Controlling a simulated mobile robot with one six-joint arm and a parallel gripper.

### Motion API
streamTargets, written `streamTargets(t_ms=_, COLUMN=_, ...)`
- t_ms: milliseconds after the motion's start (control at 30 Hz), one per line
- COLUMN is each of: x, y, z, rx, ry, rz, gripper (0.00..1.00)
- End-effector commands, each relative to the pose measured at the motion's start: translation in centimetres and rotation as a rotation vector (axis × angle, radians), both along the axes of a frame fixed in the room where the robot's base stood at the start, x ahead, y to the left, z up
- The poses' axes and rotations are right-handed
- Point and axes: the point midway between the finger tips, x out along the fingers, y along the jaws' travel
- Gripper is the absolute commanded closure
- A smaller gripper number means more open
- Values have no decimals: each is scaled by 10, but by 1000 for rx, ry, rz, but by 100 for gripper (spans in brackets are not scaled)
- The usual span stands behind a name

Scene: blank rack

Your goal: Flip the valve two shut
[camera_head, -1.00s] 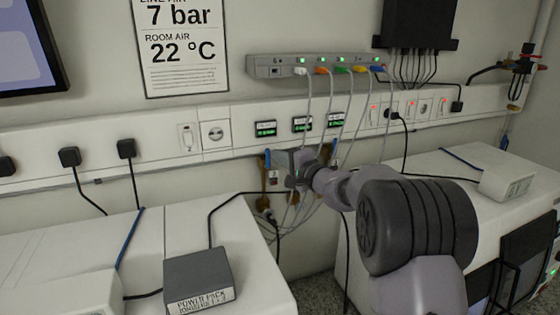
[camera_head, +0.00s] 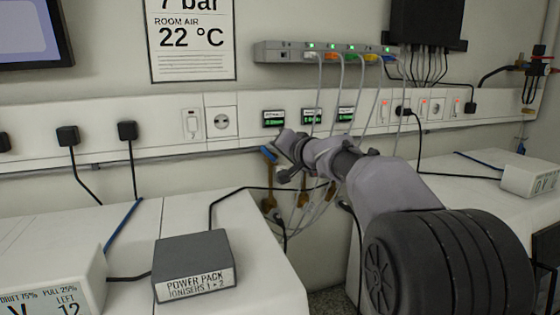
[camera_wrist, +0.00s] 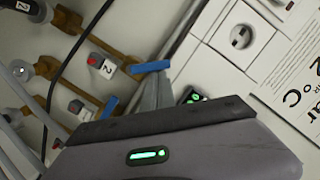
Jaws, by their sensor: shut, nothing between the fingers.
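My gripper (camera_wrist: 158,88) is shut and empty, its narrow grey tips beside a blue valve handle (camera_wrist: 151,66) in the wrist view. Whether they touch cannot be told. This handle sits at the end of a brass pipe (camera_wrist: 118,52) by a white label "2" (camera_wrist: 108,70), at an angle to the pipe. Another blue handle (camera_wrist: 110,107) is lower, partly hidden by my gripper body. In the head view my gripper (camera_head: 280,145) is at the wall below the small displays. A tilted blue handle (camera_head: 268,153) shows just left of it. My arm hides the other handles.
Grey cables hang from the port strip (camera_head: 325,53) behind my arm. A black cable (camera_wrist: 80,50) crosses the pipes in the wrist view. A power pack box (camera_head: 194,265) stands on the left white bench (camera_head: 130,225). Another bench top (camera_head: 470,180) is at right.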

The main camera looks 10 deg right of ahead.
Motion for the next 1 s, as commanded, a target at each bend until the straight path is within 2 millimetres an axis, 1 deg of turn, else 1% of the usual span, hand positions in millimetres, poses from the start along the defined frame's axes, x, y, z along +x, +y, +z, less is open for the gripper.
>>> streamTargets(t_ms=33, x=-1, y=3, z=-5, rx=-42, ry=-9, rz=1, gripper=100)
streamTargets(t_ms=300, x=-3, y=16, z=-8, rx=-292, ry=-59, rz=2, gripper=100)
streamTargets(t_ms=600, x=-5, y=25, z=-15, rx=-545, ry=-109, rz=1, gripper=100)
streamTargets(t_ms=867, x=-5, y=24, z=-10, rx=-545, ry=-108, rz=0, gripper=100)
streamTargets(t_ms=967, x=-8, y=22, z=5, rx=-546, ry=-109, rz=0, gripper=100)
streamTargets(t_ms=1000, x=-9, y=21, z=15, rx=-546, ry=-109, rz=0, gripper=100)
